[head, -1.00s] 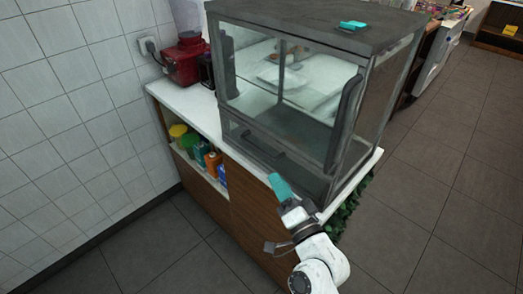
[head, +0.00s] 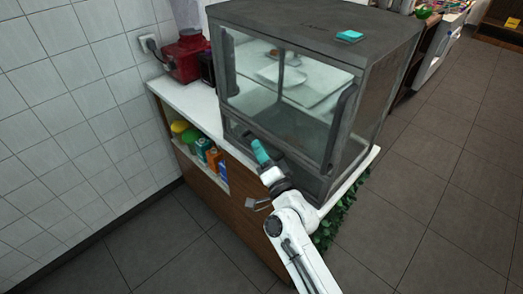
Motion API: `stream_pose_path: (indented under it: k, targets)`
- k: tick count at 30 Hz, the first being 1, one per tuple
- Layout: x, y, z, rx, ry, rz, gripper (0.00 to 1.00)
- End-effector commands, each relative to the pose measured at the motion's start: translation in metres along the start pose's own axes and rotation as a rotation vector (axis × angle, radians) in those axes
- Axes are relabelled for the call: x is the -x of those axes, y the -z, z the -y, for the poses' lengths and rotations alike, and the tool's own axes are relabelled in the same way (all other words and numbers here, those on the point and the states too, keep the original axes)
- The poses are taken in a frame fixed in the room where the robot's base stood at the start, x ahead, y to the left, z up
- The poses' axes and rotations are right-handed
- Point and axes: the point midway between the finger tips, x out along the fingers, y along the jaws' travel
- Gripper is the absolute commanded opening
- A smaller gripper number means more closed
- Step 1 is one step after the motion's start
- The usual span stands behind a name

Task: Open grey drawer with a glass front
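The grey drawer with a glass front (head: 308,180) is the low front section of the grey glass display case (head: 318,20). It looks closed. Its dark bar handle (head: 280,154) is partly hidden by my gripper. My gripper (head: 259,150), with teal fingers, is at the drawer front, over the handle area. The fingers overlap in this view, so I cannot tell whether they are open, shut or touching the handle.
The case stands on a white-topped wooden counter (head: 186,100). A red appliance (head: 185,60) stands behind left. Open shelves hold colourful packages (head: 203,149). A teal item (head: 349,36) lies on the case. The floor (head: 180,245) in front is clear.

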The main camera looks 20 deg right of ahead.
Motion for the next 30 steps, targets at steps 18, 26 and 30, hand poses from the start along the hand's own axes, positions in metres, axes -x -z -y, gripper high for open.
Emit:
stream_pose_path:
  k: [18, 26, 30]
  targets:
    - [0.0005, 0.0001, -0.0003, 0.000, -0.001, 0.000, 0.00]
    - [0.0008, -0.0005, 0.0005, 0.000, -0.001, 0.001, 0.00]
    - [0.0024, -0.0043, 0.0049, 0.000, -0.002, 0.003, 0.00]
